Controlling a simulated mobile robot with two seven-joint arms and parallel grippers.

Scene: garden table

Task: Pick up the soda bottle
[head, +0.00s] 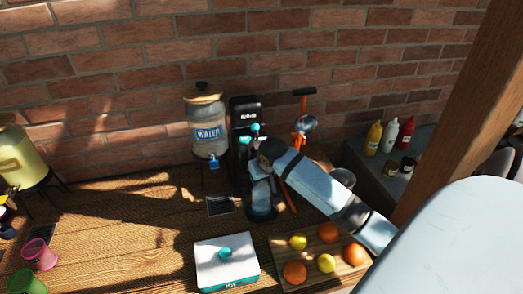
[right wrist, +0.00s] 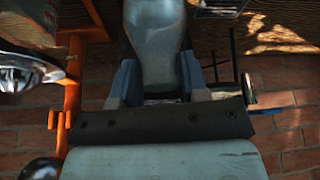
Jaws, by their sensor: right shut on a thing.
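The soda bottle (head: 260,204) is a clear, bluish bottle standing in front of the black soda machine (head: 243,112). My right arm reaches in from the right in the head view, and my right gripper (head: 262,172) is at the upper part of the bottle. In the right wrist view the bottle (right wrist: 157,42) lies between the two blue fingers of the right gripper (right wrist: 158,82), which is shut on it. Whether the bottle's base touches the table is unclear. My left gripper is not in view.
A water dispenser (head: 206,122) stands left of the machine, and an orange juicer press (head: 299,140) stands right of it. A white box (head: 227,264) and a board with fruit (head: 343,271) lie in front. Sauce bottles (head: 390,135) stand at right. The table's left-middle is clear.

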